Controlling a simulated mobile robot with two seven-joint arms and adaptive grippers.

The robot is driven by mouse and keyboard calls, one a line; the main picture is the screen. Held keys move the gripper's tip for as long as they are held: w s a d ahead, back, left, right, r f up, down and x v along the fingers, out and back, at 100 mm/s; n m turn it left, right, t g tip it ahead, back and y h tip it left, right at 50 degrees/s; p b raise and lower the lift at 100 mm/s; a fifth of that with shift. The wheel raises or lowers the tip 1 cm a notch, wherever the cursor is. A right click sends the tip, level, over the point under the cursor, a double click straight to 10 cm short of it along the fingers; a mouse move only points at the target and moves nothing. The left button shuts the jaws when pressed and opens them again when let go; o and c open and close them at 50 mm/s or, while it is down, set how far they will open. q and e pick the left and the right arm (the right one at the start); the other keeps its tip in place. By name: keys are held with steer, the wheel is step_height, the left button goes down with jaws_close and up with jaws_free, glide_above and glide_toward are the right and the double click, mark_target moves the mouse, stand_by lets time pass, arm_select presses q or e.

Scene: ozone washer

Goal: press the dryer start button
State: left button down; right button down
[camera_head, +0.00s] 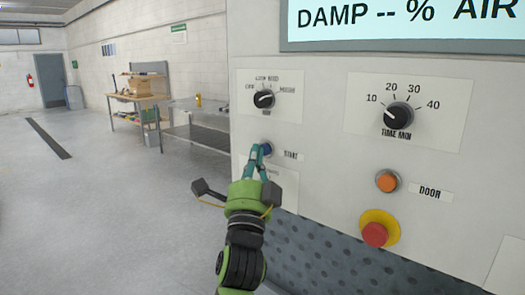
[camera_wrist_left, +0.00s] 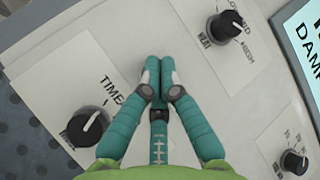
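The blue start button (camera_head: 266,149) is on the pale dryer panel, left of a "START" label (camera_head: 291,155). My left gripper (camera_head: 257,152) reaches up to it in the head view, its teal fingertips at the button's left edge and partly covering it. I cannot tell whether they touch it. In the left wrist view the gripper (camera_wrist_left: 158,68) is shut, its two fingertips together with nothing between them, pointing at the panel. The button does not show in that view. My right gripper is not in view.
A black selector knob (camera_head: 264,99) is above the button. To the right are the time knob (camera_head: 397,116), the orange door button (camera_head: 387,181) and a red button (camera_head: 374,235) on a yellow base. A display (camera_head: 400,20) is above. The floor at left is open, with workbenches behind.

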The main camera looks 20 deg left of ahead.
arm_select(q)
steer(key=shift+w+d, duration=0.1)
steer(key=shift+w, duration=0.05)
stand_by(0.5)
steer(key=shift+s+a+p, duration=0.3)
steer(key=shift+s+p, duration=0.1)
steer(key=shift+s, duration=0.45)
steer(key=s, duration=0.1)
steer(key=s+a+p, duration=0.1)
steer(key=s, duration=0.2)
steer(key=shift+s+a+p, duration=0.25)
steer(key=shift+s+p, duration=0.1)
steer(key=shift+p, duration=0.05)
stand_by(0.4)
